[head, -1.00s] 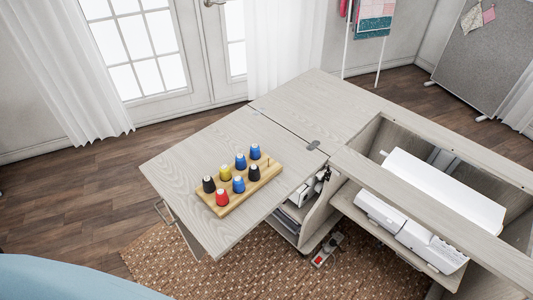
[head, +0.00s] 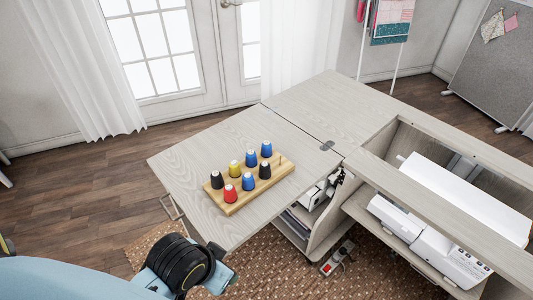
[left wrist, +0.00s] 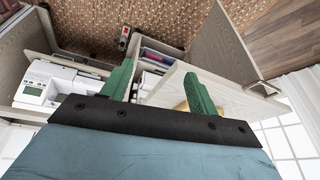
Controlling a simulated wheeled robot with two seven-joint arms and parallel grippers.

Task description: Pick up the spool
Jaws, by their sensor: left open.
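Several cone-shaped spools stand upright in two rows on a wooden rack (head: 238,206) in the head view. They include a red spool (head: 231,195), a yellow spool (head: 234,169), black spools (head: 216,180) and blue spools (head: 248,182). One peg at the rack's right end is bare. The rack lies on the cabinet's extended leaf (head: 190,160). My left gripper (left wrist: 158,69) shows in the left wrist view, its two green fingers apart with nothing between them. A bit of tan wood shows by one finger; no spool can be made out there. My right gripper is out of view.
The open sewing cabinet (head: 375,140) stands to the right, with a white sewing machine (head: 450,255) inside and shelves below the leaf. A power strip (head: 337,258) lies on the brown rug (head: 300,275). The leaf around the rack is clear.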

